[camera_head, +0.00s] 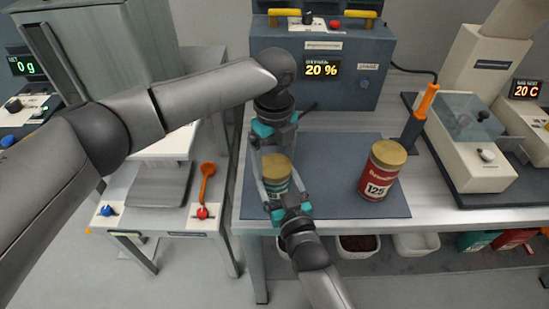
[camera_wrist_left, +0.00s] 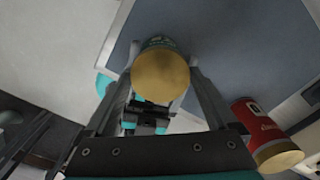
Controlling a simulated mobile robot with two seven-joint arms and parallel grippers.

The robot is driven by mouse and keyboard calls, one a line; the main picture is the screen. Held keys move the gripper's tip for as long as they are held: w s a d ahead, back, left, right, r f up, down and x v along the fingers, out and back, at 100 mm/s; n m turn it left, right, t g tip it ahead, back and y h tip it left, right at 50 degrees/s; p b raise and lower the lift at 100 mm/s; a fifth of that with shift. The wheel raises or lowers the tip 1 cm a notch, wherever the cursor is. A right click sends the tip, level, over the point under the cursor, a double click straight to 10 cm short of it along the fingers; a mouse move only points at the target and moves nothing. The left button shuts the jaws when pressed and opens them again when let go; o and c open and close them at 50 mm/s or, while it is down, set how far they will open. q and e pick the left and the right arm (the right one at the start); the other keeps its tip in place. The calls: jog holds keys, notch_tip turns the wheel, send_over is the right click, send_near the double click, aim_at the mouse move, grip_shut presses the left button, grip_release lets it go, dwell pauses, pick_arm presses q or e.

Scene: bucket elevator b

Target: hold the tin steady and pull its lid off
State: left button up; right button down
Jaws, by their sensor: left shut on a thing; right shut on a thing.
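The green tin (camera_head: 277,184) stands at the left part of the dark mat, with its gold lid (camera_head: 276,165) on top. The lid faces the left wrist camera (camera_wrist_left: 160,77), with a strip of green body behind it. My left gripper (camera_head: 272,163) reaches in from behind, its fingers on both sides of the lid and shut on it. My right gripper (camera_head: 283,189) comes from the front, low down, and is shut on the tin's body. Its fingertips are partly hidden. Lid and body show no clear gap.
A red tin (camera_head: 380,175) marked 125 with a gold lid stands on the mat (camera_head: 335,148) to the right. Behind is a grey oxygen cabinet (camera_head: 330,75). An orange-handled tool (camera_head: 422,110) and a cream device (camera_head: 465,150) stand right. Bins (camera_head: 358,245) sit below the bench.

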aim_at(275, 165)
pick_arm(q)
jog(key=shift+c, duration=0.8)
jog(key=shift+r, duration=0.1)
jog(key=shift+r, duration=0.15)
jog(key=shift+r, duration=0.95)
jog(key=shift+r, duration=2)
pick_arm(e)
grip_release()
